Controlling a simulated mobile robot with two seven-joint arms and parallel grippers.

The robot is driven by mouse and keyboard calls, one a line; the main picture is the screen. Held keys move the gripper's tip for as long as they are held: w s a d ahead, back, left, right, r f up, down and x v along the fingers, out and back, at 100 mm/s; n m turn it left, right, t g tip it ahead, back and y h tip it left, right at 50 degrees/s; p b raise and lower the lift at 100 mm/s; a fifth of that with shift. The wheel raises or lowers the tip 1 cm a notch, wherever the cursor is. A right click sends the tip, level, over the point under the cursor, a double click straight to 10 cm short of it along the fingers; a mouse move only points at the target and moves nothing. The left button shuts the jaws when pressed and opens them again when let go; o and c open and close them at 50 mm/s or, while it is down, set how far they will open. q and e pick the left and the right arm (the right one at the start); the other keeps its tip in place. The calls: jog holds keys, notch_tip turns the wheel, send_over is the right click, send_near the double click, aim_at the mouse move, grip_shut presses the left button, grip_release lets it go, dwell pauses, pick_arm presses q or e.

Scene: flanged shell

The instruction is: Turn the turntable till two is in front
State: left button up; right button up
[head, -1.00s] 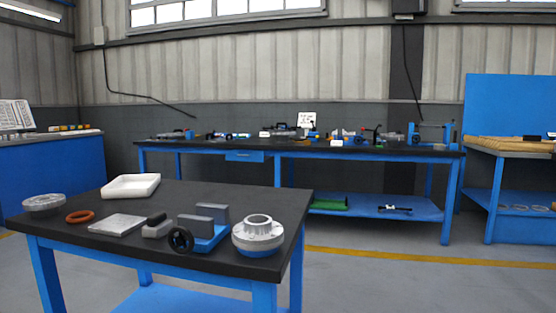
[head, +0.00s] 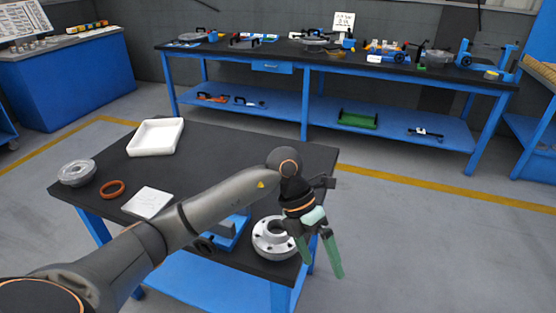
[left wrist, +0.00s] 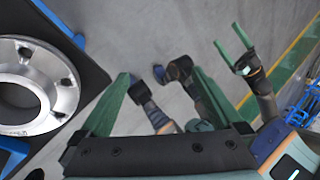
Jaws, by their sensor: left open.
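The silver flanged shell (head: 275,240) sits near the right front corner of the near table. In the head view one second ago, a blue round base, perhaps the turntable, shows beneath it. No number can be read on it. My left gripper (head: 322,264) is open and empty, its green fingers pointing down just right of the shell, partly overlapping its edge in the head view. In the left wrist view the shell (left wrist: 45,88) lies left of the left gripper (left wrist: 162,76), outside its fingers. My right gripper (left wrist: 228,36) shows there too, open and empty.
The near table (head: 235,150) also holds a white tray (head: 156,136), a grey round part (head: 77,173), an orange ring (head: 112,189) and a light plate (head: 147,202). A blue fixture (head: 232,232) stands left of the shell, partly behind my arm. Open floor lies right of the table.

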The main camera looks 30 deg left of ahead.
aim_at(278, 231)
pick_arm(q)
jog(key=w+a+r+n+t+y+p, duration=0.1)
jog(key=w+a+r+n+y+p, duration=0.35)
jog(key=a+r, duration=0.7)
jog(key=shift+m+y, duration=0.65)
jog(key=f, duration=0.4)
jog(key=a+f, duration=0.1)
jog(key=f, duration=0.4)
jog(key=a+f, duration=0.1)
jog(key=f, duration=0.4)
jog(key=shift+w+a+f, duration=0.1)
jog(key=shift+w+f, duration=0.05)
jog(key=shift+w, duration=0.25)
pick_arm(e)
jog(key=s+g, duration=0.2)
jog(key=s, duration=0.3)
jog(key=shift+d+f+m+g+h, duration=0.2)
jog(key=shift+d+m+g+h, duration=0.1)
jog(key=shift+m+g, duration=0.1)
pick_arm(q)
grip_shut()
